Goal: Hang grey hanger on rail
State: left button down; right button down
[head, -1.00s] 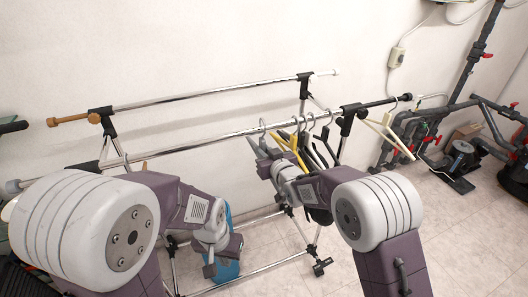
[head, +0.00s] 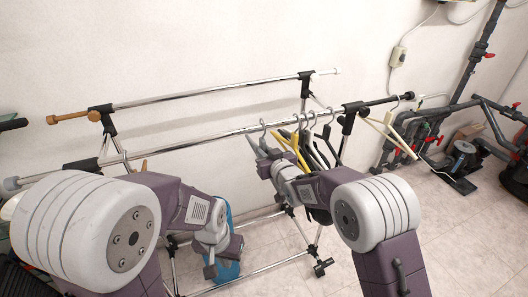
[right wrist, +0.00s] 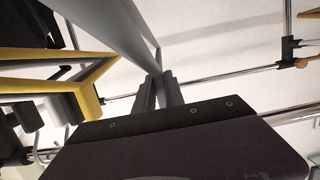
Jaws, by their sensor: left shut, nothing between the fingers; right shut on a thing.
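The front rail (head: 205,135) is a chrome bar running across the head view. The grey hanger (right wrist: 112,28) is a large grey bar in the right wrist view, and my right gripper (right wrist: 157,88) is shut on it. In the head view my right gripper (head: 262,166) is just below the front rail, left of the hanging hangers. A hook (head: 263,125) shows at the rail above it; I cannot tell whether it rests on the rail. My left gripper (head: 222,257) is low, in front of a blue object, shut and empty.
Yellow (head: 290,140) and dark hangers (head: 325,150) hang close to the right of my right gripper. A pale hanger (head: 385,130) hangs farther right. A second rail (head: 210,93) runs behind. The front rail's middle is bare.

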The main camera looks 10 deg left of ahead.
jog(key=shift+f, duration=0.15)
jog(key=shift+s+d+f+b, duration=0.1)
jog(key=shift+f+b, duration=0.1)
jog(key=shift+b, duration=0.3)
jog(key=c, duration=1.3)
grip_release()
jog(key=shift+c, duration=0.2)
jog(key=b+v, duration=0.1)
jog(key=v, duration=0.8)
